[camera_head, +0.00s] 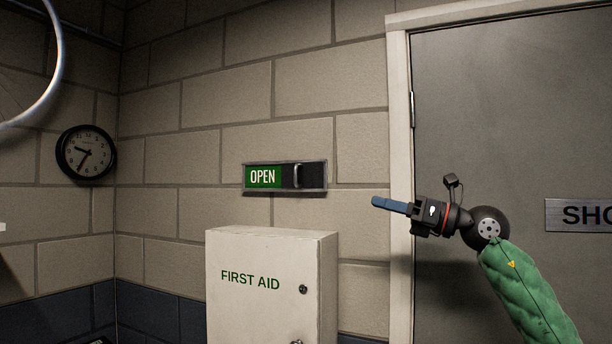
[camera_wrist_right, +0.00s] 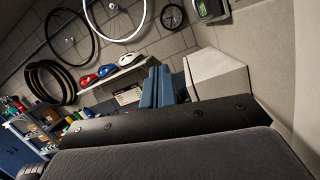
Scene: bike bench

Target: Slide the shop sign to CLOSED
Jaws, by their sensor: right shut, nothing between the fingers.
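The shop sign (camera_head: 263,177) is on the block wall above the first aid cabinet in the head view. It shows a green panel reading OPEN at its left and a dark slider panel with an upright metal handle (camera_head: 297,176) right of it. My right gripper (camera_head: 378,201) is shut and empty, its blue fingers pointing left. It appears to the right of the sign and slightly lower, apart from it. The shut blue fingers also show in the right wrist view (camera_wrist_right: 157,86). Part of the sign seems to show at that view's top edge. My left gripper is not in view.
A white first aid cabinet (camera_head: 262,285) sits below the sign. A door (camera_head: 500,110) with a pale frame (camera_head: 399,120) is at the right, behind my right arm. A wall clock (camera_head: 86,153) hangs at the left. The wall around the sign is clear.

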